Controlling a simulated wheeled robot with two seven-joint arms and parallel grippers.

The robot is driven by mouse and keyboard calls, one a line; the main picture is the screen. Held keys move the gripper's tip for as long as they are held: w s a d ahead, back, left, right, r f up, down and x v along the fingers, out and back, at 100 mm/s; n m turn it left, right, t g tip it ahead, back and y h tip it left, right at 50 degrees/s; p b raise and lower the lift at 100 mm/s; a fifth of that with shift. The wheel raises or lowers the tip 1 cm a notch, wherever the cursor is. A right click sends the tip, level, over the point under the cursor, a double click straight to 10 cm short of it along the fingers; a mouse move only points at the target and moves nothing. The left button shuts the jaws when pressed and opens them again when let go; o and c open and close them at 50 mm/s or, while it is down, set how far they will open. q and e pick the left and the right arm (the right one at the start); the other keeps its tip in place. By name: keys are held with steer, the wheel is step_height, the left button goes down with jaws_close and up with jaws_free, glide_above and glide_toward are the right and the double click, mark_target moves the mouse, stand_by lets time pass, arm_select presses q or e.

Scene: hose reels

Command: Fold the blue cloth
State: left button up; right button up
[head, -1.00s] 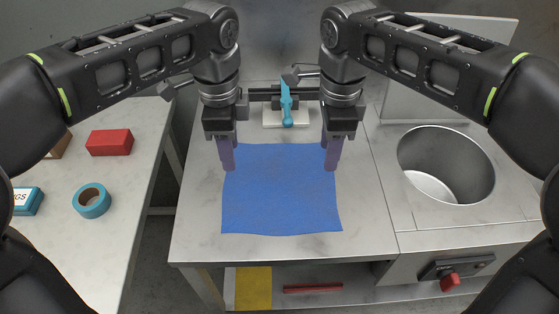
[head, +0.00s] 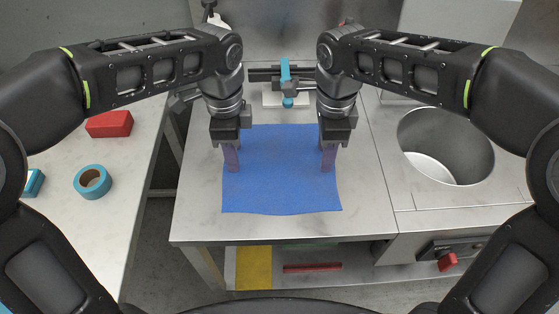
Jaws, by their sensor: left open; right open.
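The blue cloth (head: 281,185) lies flat and spread out on the grey metal table, with slightly wavy edges. In the head view my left gripper (head: 232,170) points down over the cloth's left side, and my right gripper (head: 328,170) points down over its right side. Both grippers are open. Their fingertips are at or just above the cloth, a little above its middle in the picture; I cannot tell whether they touch it. No part of the cloth looks lifted. The arms hide little of it.
A device with a light-blue handle (head: 286,78) stands behind the cloth. A round metal basin (head: 445,145) is at the right. A side table at the left holds a red block (head: 109,124) and a teal tape roll (head: 92,182). Bare table (head: 205,228) surrounds the cloth.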

arm_select(q)
steer(key=shift+f, duration=0.5)
arm_select(e)
steer(key=shift+f, duration=0.45)
arm_select(q)
steer(key=shift+f, duration=0.15)
arm_select(e)
steer(key=shift+f, duration=0.15)
arm_select(q)
steer(key=shift+c, duration=0.5)
arm_select(e)
steer(key=shift+c, duration=0.5)
arm_select(q)
jaws_close()
arm_select(e)
jaws_close()
